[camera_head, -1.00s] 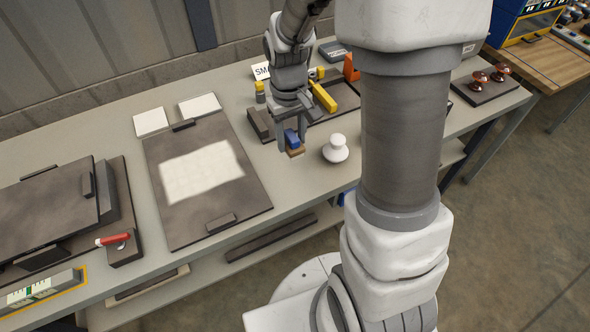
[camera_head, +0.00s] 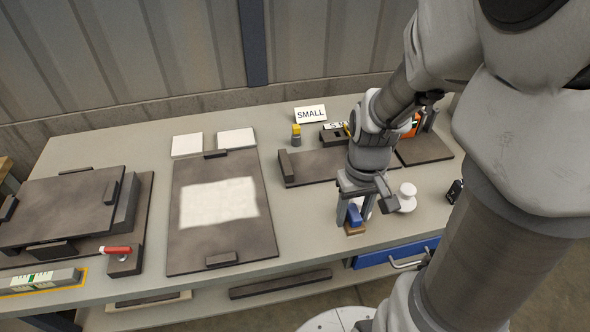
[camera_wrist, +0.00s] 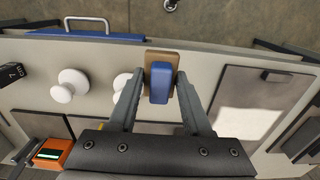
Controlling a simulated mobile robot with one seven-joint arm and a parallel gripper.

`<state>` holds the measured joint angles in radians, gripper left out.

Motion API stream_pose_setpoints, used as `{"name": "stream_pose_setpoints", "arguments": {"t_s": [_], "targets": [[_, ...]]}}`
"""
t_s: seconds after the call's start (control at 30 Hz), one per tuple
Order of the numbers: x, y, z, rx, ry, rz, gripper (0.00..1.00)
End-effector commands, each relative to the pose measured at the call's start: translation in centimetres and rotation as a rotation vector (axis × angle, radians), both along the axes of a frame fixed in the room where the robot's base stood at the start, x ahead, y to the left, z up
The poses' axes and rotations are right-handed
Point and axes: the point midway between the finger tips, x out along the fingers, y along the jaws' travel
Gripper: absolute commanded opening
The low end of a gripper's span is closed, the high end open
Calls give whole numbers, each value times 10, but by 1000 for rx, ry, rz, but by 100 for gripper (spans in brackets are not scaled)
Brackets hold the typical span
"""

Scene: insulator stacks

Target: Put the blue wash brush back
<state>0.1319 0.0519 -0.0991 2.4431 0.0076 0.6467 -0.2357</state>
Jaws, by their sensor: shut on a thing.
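The blue wash brush (camera_head: 355,215) has a blue upper part and a brown lower part. My gripper (camera_head: 354,206) is shut on its blue part, pointing down over the front right part of the bench. In the wrist view the brush (camera_wrist: 160,82) sits between the two fingers (camera_wrist: 160,84), with the brown part sticking out beyond them. I cannot tell whether the brown part touches the bench or hangs just above it. A white knob-shaped thing (camera_head: 406,197) stands just right of my gripper. A second one (camera_wrist: 122,85) shows close beside a finger in the wrist view.
A dark tray (camera_head: 312,168) lies behind my gripper, with a SMALL sign (camera_head: 310,114) and a yellow-topped bottle (camera_head: 296,135) farther back. A dark board with a pale sheet (camera_head: 218,245) lies left. A blue drawer (camera_head: 385,254) is below the front edge. Bare bench separates board and gripper.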

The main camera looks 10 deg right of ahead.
Motion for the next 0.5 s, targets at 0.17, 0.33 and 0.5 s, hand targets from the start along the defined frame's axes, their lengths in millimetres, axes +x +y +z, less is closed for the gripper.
{"name": "stream_pose_setpoints", "arguments": {"t_s": [0.17, 0.33, 0.5], "targets": [[25, 20, -21, 1, 5, 6, 0], [53, 40, -41, 1, 4, 6, 0], [77, 57, -58, 0, 3, 4, 0]]}}
